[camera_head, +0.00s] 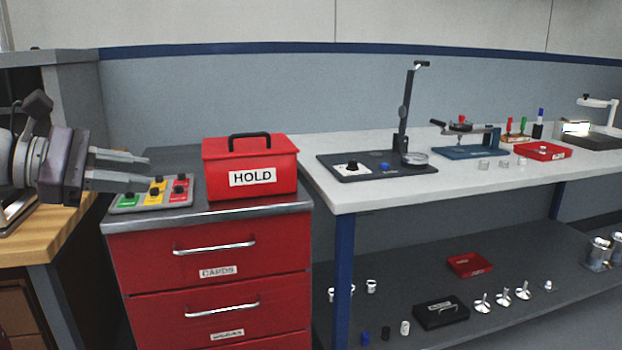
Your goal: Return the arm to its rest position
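My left gripper (150,171) comes in from the left side of the head view. Its two grey fingers are apart with a gap between them, and nothing shows between them. The fingertips appear in front of or above the left end of a grey panel (127,208) with green, yellow and red labelled squares and black knobs. I cannot tell whether they touch it. My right gripper is not in view.
A red HOLD box (290,170) with a black handle stands right of the panel on a red drawer cabinet (215,250). A wooden-topped bench (50,235) lies below my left arm. A long workbench (330,190) with a black stand (345,175) extends right.

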